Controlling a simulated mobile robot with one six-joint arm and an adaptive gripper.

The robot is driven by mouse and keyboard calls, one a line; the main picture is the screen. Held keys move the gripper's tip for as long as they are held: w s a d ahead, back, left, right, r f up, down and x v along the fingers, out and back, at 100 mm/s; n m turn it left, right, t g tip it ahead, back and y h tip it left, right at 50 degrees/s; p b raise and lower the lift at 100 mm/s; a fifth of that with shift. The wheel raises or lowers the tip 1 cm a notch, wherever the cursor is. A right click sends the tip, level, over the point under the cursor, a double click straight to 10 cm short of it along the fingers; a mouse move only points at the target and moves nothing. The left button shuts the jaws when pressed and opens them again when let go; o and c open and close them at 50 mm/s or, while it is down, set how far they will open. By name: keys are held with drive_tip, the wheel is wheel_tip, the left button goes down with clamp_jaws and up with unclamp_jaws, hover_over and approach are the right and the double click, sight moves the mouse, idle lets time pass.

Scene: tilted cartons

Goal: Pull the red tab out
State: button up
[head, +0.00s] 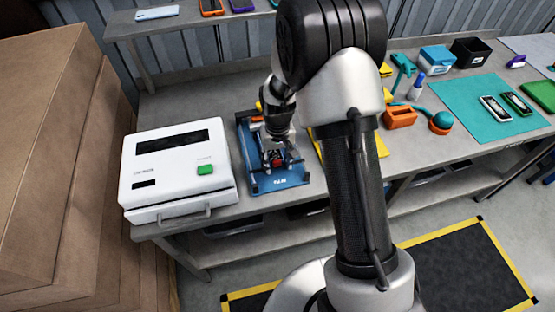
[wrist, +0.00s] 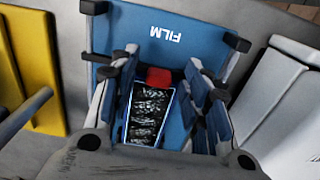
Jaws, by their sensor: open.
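The red tab (wrist: 159,77) is a small block at the top end of a dark, scratched, phone-like panel (wrist: 147,112) in the wrist view. The panel lies in a blue fixture marked FILM (wrist: 165,22), which also shows in the head view (head: 290,182) on the bench. My gripper (wrist: 160,86) is open, with a finger on each side of the panel and tab. I see a gap between the fingers and the tab. In the head view my gripper (head: 279,157) is over the fixture and hides much of it.
A white machine with a green button (head: 165,168) stands left of the fixture. A yellow piece (wrist: 35,70) lies beside it in the wrist view. An orange holder (head: 399,117) and a teal mat with phones (head: 460,95) are to the right. Cardboard boxes (head: 50,160) fill the far left.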

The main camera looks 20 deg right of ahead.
wheel_tip(320, 180, up, 12)
idle(0.6)
idle(0.4)
wheel_tip(320, 180, up, 6)
hover_over(277, 162)
drive_tip(key=s, duration=0.3)
drive_tip(key=s+r+t+b, duration=0.2)
drive_tip(key=s+r, duration=0.5)
drive_tip(key=s, duration=0.2)
drive_tip(key=s+t, duration=0.2)
drive_tip(key=s, duration=1.1)
drive_tip(key=shift+s+d+r+t+b, duration=0.2)
drive_tip(key=shift+s+r+t+b, duration=0.1)
drive_tip(key=shift+s+b, duration=0.1)
